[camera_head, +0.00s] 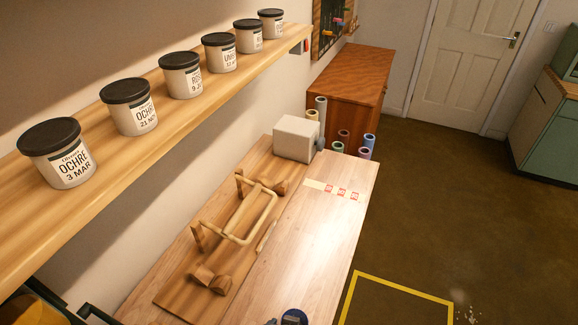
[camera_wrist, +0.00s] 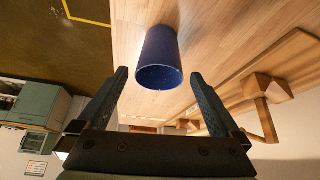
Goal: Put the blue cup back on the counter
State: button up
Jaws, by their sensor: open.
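The blue cup (camera_wrist: 158,58) stands on the wooden tabletop (camera_wrist: 215,30) in the wrist view, which looks upside down. Its wide round end faces the lower part of that picture. My gripper (camera_wrist: 159,73) is open, with one finger on each side of the cup and a visible gap at both. Nothing is held. I cannot tell how far the fingertips are from the cup in depth. In the head view, a small dark blue shape (camera_head: 293,317) at the bottom edge seems to be the cup, mostly cut off.
A wooden rack (camera_head: 240,225) on a board takes up the table's left side. A grey-white block (camera_head: 296,138) and several coloured tubes stand at its far end. A label strip (camera_head: 335,189) crosses the top. A shelf (camera_head: 190,105) with several lidded tubs hangs on the left.

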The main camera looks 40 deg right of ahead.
jog(key=v, duration=0.9)
jog(key=shift+b, duration=0.4)
jog(key=shift+s+r, duration=0.1)
jog(key=shift+s, duration=0.05)
